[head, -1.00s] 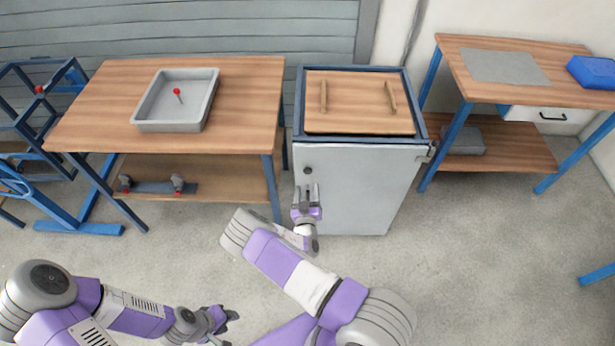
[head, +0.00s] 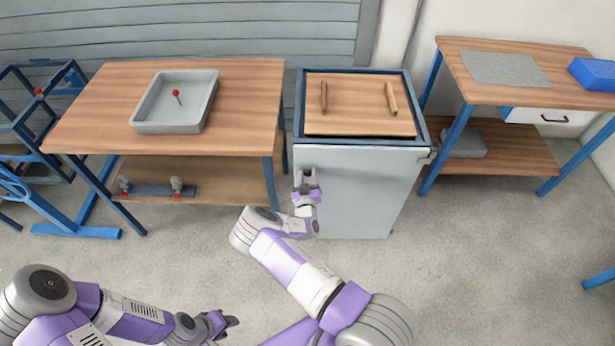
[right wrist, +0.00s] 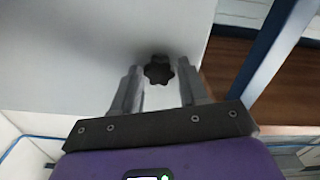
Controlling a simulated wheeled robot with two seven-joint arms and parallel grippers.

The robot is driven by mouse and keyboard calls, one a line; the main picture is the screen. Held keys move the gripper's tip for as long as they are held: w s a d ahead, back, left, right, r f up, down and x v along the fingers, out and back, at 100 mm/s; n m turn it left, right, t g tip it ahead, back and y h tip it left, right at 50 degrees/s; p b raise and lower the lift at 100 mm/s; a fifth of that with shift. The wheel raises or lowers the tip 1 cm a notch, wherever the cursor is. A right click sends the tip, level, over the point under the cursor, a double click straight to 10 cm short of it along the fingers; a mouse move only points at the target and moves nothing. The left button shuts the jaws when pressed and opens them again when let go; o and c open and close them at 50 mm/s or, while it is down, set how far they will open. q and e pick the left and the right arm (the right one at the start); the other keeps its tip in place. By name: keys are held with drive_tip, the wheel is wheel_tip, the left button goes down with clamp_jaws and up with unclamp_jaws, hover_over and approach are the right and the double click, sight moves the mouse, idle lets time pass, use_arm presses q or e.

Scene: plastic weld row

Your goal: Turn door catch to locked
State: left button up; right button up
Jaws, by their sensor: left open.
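The door catch is a dark lobed knob (right wrist: 158,71) on the pale grey door (head: 365,185) of the low cabinet. In the head view my right gripper covers it. My right gripper (head: 307,178) is in front of the door's upper left part. In the right wrist view its two fingers (right wrist: 159,82) are open, one on each side of the knob, with a gap visible on both sides. Whether the fingertips reach past the knob's face I cannot tell. My left gripper (head: 231,321) is open and empty, low over the floor, away from the cabinet.
A wooden lid with two handles (head: 358,118) lies on the cabinet top. A workbench (head: 243,98) with a grey tray (head: 143,128) stands left of the cabinet. Another bench (head: 450,52) with a blue box (head: 592,73) stands right. The floor in front is clear.

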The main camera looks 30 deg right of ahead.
drive_tip(key=c, duration=0.7)
drive_tip(key=shift+m, duration=0.4)
drive_tip(key=m, duration=0.3)
drive_tip(key=shift+s+d+m+b, duration=0.1)
drive_tip(key=shift+m+b, duration=0.2)
drive_tip(key=m+b, duration=0.1)
drive_tip(key=m, duration=0.2)
drive_tip(key=shift+f+m, duration=0.1)
drive_tip(key=shift+m, duration=0.2)
drive_tip(key=m+b, duration=0.1)
drive_tip(key=m, duration=0.3)
drive_tip(key=shift+d+f+m+b, duration=0.1)
drive_tip(key=shift+m+b, duration=0.2)
drive_tip(key=shift+b, duration=0.1)
drive_tip(key=m+b, duration=0.3)
drive_tip(key=m, duration=0.2)
drive_tip(key=shift+m, duration=0.3)
